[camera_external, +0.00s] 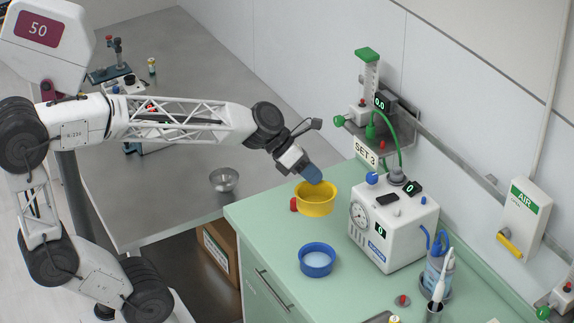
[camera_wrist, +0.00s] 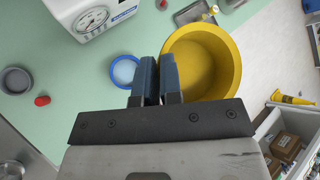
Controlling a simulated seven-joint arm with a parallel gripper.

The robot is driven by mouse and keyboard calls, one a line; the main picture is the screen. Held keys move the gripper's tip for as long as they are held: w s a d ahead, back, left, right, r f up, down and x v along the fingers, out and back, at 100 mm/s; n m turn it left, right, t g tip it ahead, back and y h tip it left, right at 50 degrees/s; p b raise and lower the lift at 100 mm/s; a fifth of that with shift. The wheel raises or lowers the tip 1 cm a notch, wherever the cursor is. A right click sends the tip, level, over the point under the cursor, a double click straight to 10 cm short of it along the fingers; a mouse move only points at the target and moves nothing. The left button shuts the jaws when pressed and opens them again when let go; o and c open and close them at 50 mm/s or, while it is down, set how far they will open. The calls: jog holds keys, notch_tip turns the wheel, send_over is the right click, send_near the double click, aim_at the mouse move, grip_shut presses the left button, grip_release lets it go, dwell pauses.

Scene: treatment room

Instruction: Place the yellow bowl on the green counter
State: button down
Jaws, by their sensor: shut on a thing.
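The yellow bowl (camera_external: 316,203) hangs upright from my gripper (camera_external: 312,176), over the back-left part of the green counter (camera_external: 265,235) in the external view. In the wrist view the yellow bowl (camera_wrist: 215,60) sits to the right of my blue fingers (camera_wrist: 158,82), which are shut on its rim. It looks much larger there than the blue bowl on the counter, so it appears held above the surface. The exact gap beneath it cannot be told. The green counter (camera_wrist: 70,105) also shows in the wrist view.
A blue bowl (camera_external: 317,261) with pale contents stands on the counter. A white machine (camera_external: 393,225) with a gauge stands to its right. A small red knob (camera_external: 293,204) is close by the held bowl. The counter's front-left is clear.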

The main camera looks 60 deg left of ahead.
jog(key=s+d+f+m+g+h, duration=0.1)
jog(key=s+d+f+m+g, duration=0.1)
jog(key=s+d+m, duration=0.5)
notch_tip(320, 180, down, 20)
jog(key=s+a+n, duration=0.1)
jog(key=s+n, duration=0.1)
jog(key=shift+s+n, duration=0.25)
jog(key=shift+n, duration=0.05)
jog(key=shift+r, duration=0.1)
jog(key=w+d, duration=0.2)
jog(key=w, duration=0.3)
jog(key=w+d+f, duration=0.1)
jog(key=w+d, duration=0.1)
jog(key=w, duration=0.3)
jog(key=w+d, duration=0.2)
jog(key=w, duration=0.2)
jog(key=shift+w+f, duration=0.25)
jog(key=shift+w, duration=0.15)
jog(key=shift+f, duration=1.7)
